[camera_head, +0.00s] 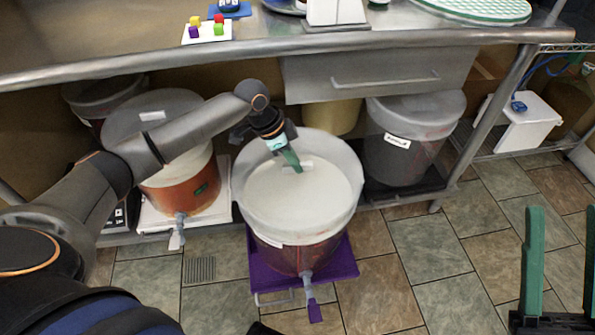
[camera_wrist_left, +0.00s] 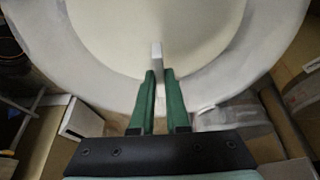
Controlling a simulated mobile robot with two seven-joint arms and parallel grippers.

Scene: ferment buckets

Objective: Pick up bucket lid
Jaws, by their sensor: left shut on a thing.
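The bucket lid (camera_head: 308,197) is a pale round disc at the top of the front bucket (camera_head: 292,250), which has reddish contents and a spigot. My left gripper (camera_head: 296,167) reaches in from the left above the lid. Its green fingers are shut on the lid's small white handle; in the left wrist view the handle (camera_wrist_left: 156,54) shows at the fingertips (camera_wrist_left: 161,76), with the lid (camera_wrist_left: 110,40) behind. I cannot tell whether the lid is clear of the bucket rim. My right gripper (camera_head: 562,212) is open and empty at the lower right.
The front bucket stands on a purple dolly (camera_head: 345,262) on the tiled floor. An orange bucket (camera_head: 180,185) stands left and a grey lidded bin (camera_head: 415,125) right, under a steel table (camera_head: 130,50). Floor tiles at the right are clear.

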